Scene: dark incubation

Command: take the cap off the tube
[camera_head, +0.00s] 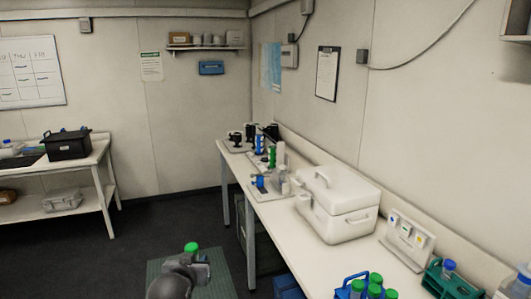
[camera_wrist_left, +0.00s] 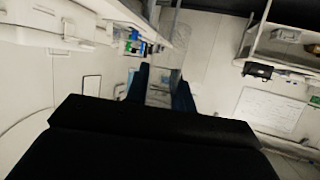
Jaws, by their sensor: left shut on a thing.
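My left gripper (camera_head: 200,268) is low in the middle of the head view, over the dark floor and away from the benches. It is shut on a tube whose green cap (camera_head: 191,247) sticks up above the fingers. Most of the tube is hidden by the gripper. In the left wrist view the two dark fingers (camera_wrist_left: 159,88) stand either side of a pale, see-through tube (camera_wrist_left: 160,92); its cap cannot be made out there. My right gripper is in neither view.
The right bench (camera_head: 283,214) holds a white cooler box (camera_head: 337,204), a blue rack (camera_head: 343,291) with green-capped tubes and a green rack (camera_head: 446,284). A left bench (camera_head: 85,160) carries a black crate (camera_head: 67,147). Open floor lies between the benches.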

